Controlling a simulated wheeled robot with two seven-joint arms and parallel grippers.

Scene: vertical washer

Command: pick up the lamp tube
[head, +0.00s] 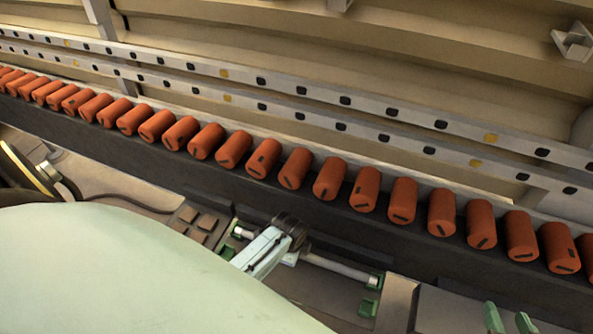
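A thin white lamp tube (340,267) lies slanted in the recess below the dark rail.
A row of several orange cylinders (402,200) stands on a dark rail (330,222) just behind the tube. Pale slotted strips (345,112) run behind them. More green fittings (494,317) show at lower right. A large pale green shape hides the lower left.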

